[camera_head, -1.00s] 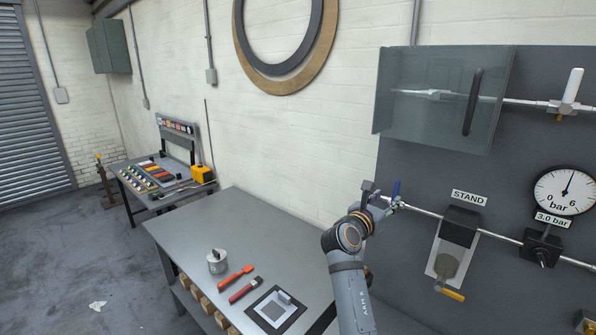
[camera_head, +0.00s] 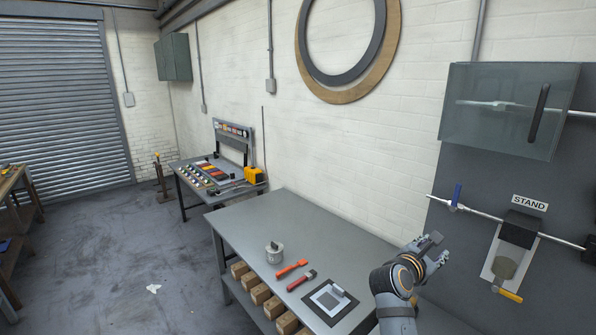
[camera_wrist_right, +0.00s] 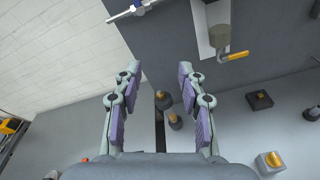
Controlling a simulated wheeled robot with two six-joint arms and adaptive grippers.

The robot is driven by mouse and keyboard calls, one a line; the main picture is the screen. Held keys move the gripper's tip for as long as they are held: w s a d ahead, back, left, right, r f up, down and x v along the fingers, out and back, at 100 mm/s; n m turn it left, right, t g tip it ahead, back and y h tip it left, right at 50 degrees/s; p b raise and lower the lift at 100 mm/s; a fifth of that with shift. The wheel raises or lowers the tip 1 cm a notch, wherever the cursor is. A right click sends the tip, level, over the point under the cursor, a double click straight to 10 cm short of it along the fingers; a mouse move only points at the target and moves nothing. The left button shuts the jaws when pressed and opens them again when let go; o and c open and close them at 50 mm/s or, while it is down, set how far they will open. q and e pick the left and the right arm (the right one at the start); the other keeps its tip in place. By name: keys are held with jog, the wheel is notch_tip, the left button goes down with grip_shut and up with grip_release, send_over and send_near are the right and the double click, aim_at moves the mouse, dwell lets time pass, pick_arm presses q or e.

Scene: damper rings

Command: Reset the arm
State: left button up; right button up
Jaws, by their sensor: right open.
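My right gripper (camera_head: 436,250) is at the lower right in the head view, raised near the right end of the grey table and in front of the dark wall panel. In the right wrist view its two fingers (camera_wrist_right: 158,95) are spread apart with nothing between them. My left gripper is not in view.
The grey table (camera_head: 325,238) carries a metal pot (camera_head: 274,252), red-handled tools (camera_head: 292,268) and a framed pad (camera_head: 331,299). The panel bears a STAND holder (camera_head: 513,255) with a yellow lever and a glass cover (camera_head: 505,110). The floor (camera_head: 110,245) at left is largely clear.

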jog(key=s+a+f+m+g+y, duration=0.2)
jog(key=s+f+m+g+y, duration=0.3)
jog(key=s+f+m, duration=1)
jog(key=s+a+f+m+g+y, duration=0.1)
jog(key=s+a+f+m+y, duration=0.3)
jog(key=s, duration=0.5)
jog(key=s+a+f+m+g+y, duration=0.1)
jog(key=s+a+f+m+y, duration=0.1)
jog(key=s+a+f, duration=0.35)
jog(key=s+d+f+b, duration=0.1)
jog(key=s+f+b, duration=0.15)
jog(key=f, duration=0.95)
jog(key=s+d+f+g+b, duration=0.1)
jog(key=d+f+b, duration=0.15)
jog(key=f, duration=0.85)
jog(key=s+d+f+b, duration=0.1)
jog(key=s+f+b, duration=0.15)
jog(key=f, duration=0.95)
pick_arm(q)
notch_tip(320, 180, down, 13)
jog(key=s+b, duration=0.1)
jog(key=b, duration=0.4)
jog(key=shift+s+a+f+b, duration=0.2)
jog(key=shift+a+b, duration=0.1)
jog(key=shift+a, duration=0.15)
pick_arm(e)
jog(key=s+f+g, duration=0.1)
jog(key=s+f, duration=1.6)
jog(key=f, duration=0.4)
jog(key=shift+s+d+m, duration=0.3)
